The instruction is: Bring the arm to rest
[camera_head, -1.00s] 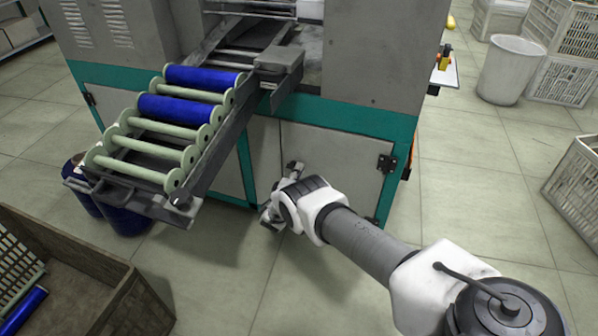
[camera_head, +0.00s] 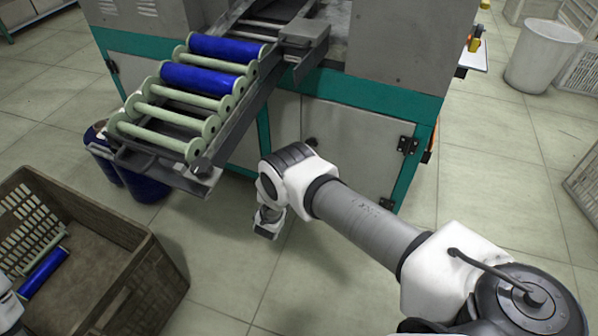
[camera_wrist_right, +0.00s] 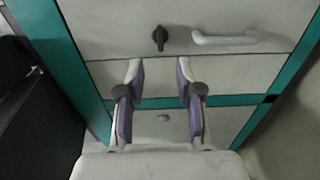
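My right arm (camera_head: 370,225) comes in from the lower right of the head view and reaches in front of the winding machine's lower doors. In the head view my right gripper (camera_head: 267,222) hangs low over the floor, partly hidden by the wrist. In the right wrist view the gripper (camera_wrist_right: 160,105) is open, with its two fingers apart and nothing between them. It faces the machine's panel, which has a black latch (camera_wrist_right: 160,38) and a white handle (camera_wrist_right: 225,38). My left gripper does not show; only a white piece of mine is at the lower left edge.
The bobbin rack (camera_head: 150,140) holds two blue-wound bobbins (camera_head: 205,78) and several bare ones. A brown crate (camera_head: 120,230) with a blue bobbin (camera_head: 45,270) inside stands at the left. Blue spools (camera_head: 145,185) stand under the rack.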

